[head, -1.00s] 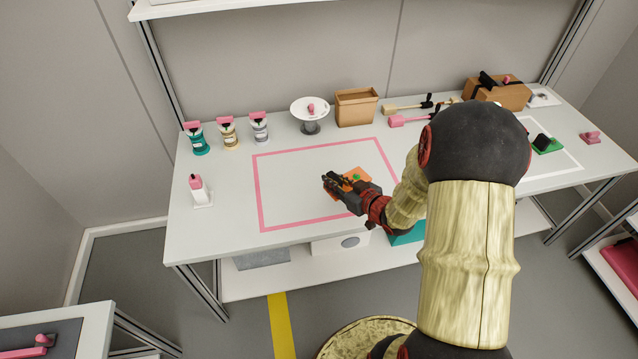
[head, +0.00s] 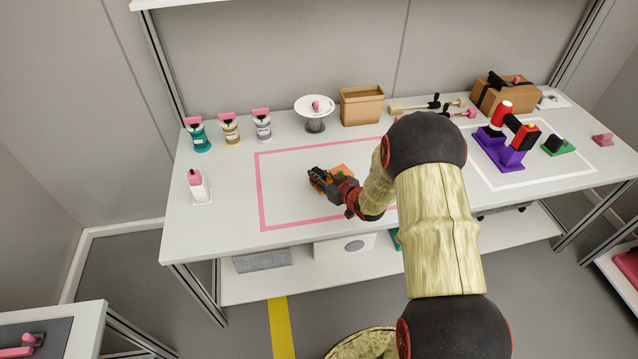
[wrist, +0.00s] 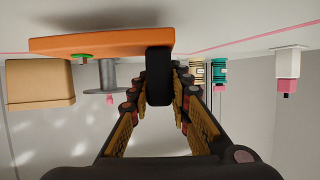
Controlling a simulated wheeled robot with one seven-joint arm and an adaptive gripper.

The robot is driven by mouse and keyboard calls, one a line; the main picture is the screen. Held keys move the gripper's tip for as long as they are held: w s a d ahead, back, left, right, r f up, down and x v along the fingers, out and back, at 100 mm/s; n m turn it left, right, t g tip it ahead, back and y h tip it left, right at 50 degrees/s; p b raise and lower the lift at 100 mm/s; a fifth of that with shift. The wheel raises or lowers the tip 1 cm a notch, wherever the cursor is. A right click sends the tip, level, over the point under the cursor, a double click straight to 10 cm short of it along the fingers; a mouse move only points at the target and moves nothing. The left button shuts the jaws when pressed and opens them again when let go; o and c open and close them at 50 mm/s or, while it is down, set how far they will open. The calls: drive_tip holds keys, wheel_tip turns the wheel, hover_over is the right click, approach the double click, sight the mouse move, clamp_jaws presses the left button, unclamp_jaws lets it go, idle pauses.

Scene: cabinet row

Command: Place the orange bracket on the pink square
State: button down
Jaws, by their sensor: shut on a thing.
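The orange bracket (head: 343,169) is inside the pink square (head: 260,190), a pink outline on the white table, right of its middle. My gripper partly hides it in the head view. In the wrist view the bracket (wrist: 100,42) is a flat orange plate with a green knob and a black upright block. My gripper (head: 318,179) is over the square, and in the wrist view its fingers (wrist: 160,88) are shut on the black block. I cannot tell whether the plate touches the table.
Pink-topped cans (head: 230,130), a round white stand (head: 315,112) and a tan bin (head: 361,106) line the back. A white bottle (head: 199,188) stands left of the square. A purple fixture (head: 499,150) stands in a white outline at right. The square's left half is clear.

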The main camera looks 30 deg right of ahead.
drive_tip(key=shift+f+b, duration=0.3)
drive_tip(key=shift+f, duration=0.65)
drive_tip(key=shift+f, duration=0.15)
drive_tip(key=c, duration=1.7)
unclamp_jaws()
drive_tip(key=shift+s, duration=0.1)
drive_tip(key=shift+o, duration=0.2)
